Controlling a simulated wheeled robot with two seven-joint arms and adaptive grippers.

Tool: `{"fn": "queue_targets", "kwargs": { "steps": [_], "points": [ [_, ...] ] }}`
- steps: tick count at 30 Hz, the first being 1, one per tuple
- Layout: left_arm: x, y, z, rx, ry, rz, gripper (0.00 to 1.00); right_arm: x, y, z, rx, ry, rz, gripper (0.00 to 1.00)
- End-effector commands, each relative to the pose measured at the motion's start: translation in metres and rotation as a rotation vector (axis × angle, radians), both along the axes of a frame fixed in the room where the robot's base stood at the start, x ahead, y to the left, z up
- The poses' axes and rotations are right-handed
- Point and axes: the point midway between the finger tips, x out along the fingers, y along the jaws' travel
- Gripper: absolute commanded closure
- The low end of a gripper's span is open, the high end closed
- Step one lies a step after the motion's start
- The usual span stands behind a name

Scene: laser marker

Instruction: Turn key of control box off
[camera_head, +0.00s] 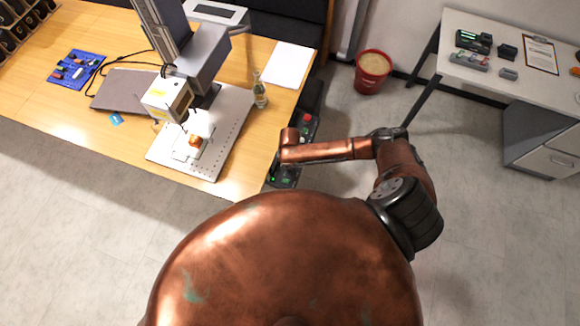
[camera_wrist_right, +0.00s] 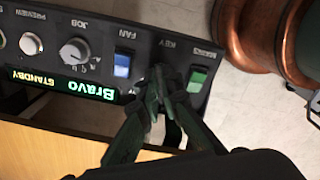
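The control box (camera_head: 283,175) stands at the table's right edge in the head view, partly covered by my right arm. In the right wrist view its panel (camera_wrist_right: 62,28) appears upside down, with a lit display (camera_wrist_right: 62,82) reading "Bravo" and "STANDBY". My right gripper (camera_wrist_right: 166,84) is at the key position, below the KEY label (camera_wrist_right: 171,44). Its fingertips are close together there and look shut on the key, which they hide almost wholly. The key's angle cannot be seen. My left gripper is not in view.
A blue FAN switch (camera_wrist_right: 122,65) and a green switch (camera_wrist_right: 197,80) flank the fingers closely. A JOB knob (camera_wrist_right: 75,50) sits farther left. The laser marker (camera_head: 168,97) and a bottle (camera_head: 260,92) stand on the wooden table (camera_head: 237,184). A red bin (camera_head: 371,72) is on the floor.

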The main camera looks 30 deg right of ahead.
Motion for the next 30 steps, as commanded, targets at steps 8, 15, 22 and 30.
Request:
{"fn": "queue_targets", "kwargs": {
  "steps": [8, 15, 22, 30],
  "points": [
    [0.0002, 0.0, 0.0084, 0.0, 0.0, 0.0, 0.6, 0.0008, 0.0002, 0.0014, 0.001, -0.001, 0.184, 1.0],
    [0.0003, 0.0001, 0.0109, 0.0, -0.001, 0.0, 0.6, 0.0005, 0.0, 0.0007, 0.0, 0.0, 0.271, 1.0],
    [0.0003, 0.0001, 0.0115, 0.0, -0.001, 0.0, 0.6, 0.0005, 0.0001, 0.0003, 0.0, -0.001, 0.3, 1.0],
    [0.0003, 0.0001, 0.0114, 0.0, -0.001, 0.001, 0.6, 0.0006, 0.0003, 0.0003, 0.001, -0.001, 0.301, 1.0]
  ]
}}
